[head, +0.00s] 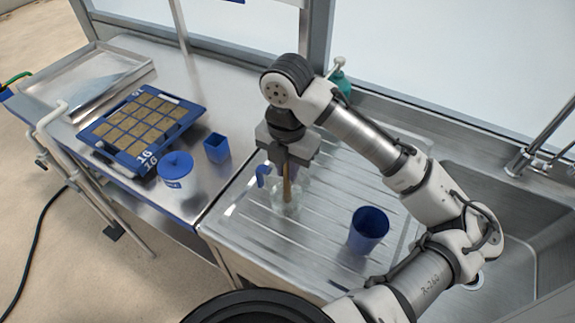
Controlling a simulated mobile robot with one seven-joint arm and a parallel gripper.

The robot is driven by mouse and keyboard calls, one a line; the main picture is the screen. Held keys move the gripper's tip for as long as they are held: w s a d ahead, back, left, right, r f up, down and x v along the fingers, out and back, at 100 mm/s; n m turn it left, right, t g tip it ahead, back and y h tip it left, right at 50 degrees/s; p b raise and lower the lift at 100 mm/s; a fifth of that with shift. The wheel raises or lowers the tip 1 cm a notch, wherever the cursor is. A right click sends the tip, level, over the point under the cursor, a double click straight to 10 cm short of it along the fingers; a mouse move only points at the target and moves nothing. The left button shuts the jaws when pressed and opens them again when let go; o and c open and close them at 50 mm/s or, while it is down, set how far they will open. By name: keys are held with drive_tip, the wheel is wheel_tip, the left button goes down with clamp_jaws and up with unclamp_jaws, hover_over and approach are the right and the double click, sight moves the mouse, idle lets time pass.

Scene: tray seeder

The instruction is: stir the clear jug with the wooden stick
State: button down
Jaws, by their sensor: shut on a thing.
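The clear jug (284,202) stands on the ridged metal drainboard (330,190), with a blue handle (263,172) at its upper left. My gripper (286,165) is above the jug and shut on the wooden stick (287,185). The stick hangs nearly upright and its lower part reaches down into the jug's outline. The stick's top is hidden by my gripper. I cannot tell whether the stick touches the jug's bottom or what the jug holds.
A blue cup (368,230) stands right of the jug. A small blue square pot (216,148), a blue-lidded tub (176,168) and a seed tray (141,126) stand on the left bench. A teal bottle (340,82) is behind my arm. A sink (510,240) lies right.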

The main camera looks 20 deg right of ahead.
drive_tip(key=shift+r+p, duration=1.65)
drive_tip(key=shift+r, duration=3.85)
